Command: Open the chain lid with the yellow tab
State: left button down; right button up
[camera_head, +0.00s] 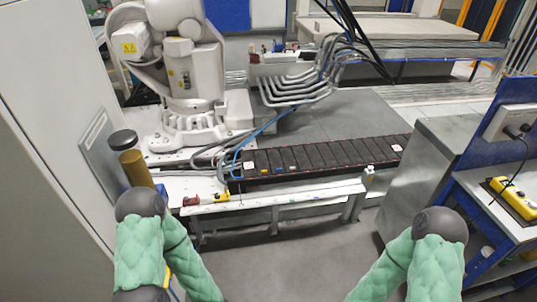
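A long dark cable chain (330,156) with a row of lids lies along the back of the white bench. Near its left end, a small yellow tab (264,171) marks one lid, with a blue tab (279,170) just right of it. The lids look closed, but they are too small to be certain. My two arms show in green sleeves at the bottom left and bottom right. Both grippers are below the picture edge and out of view. No part of either arm touches the chain.
A white industrial robot arm (182,60) stands behind the chain's left end. Blue and grey cables (228,150) run into that end. A red and yellow tool (205,199) lies on the bench's front edge. A grey cabinet (415,180) stands right. The floor before the bench is clear.

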aim_at(262, 163)
jog(key=l+u, duration=0.25)
jog(key=l, duration=0.2)
jog(key=i+l+u, duration=0.1)
jog(key=l+u, duration=0.15)
jog(key=l, duration=0.2)
jog(key=i+u, duration=0.1)
jog(key=u, duration=0.25)
jog(key=i+l+u, duration=0.1)
jog(key=u, duration=0.3)
jog(key=i+l+u, duration=0.1)
jog(key=u, duration=0.25)
jog(key=i+l+u, duration=0.1)
jog(key=l, duration=0.25)
jog(key=i+l+u, duration=0.1)
jog(key=i+l, duration=0.25)
jog(key=l, duration=0.4)
jog(key=i+l+u, duration=0.15)
jog(key=l, duration=0.25)
jog(key=i+l+u, duration=0.1)
jog(key=l, duration=0.25)
jog(key=i+l+u, duration=0.1)
jog(key=l, duration=0.3)
jog(key=i, duration=0.05)
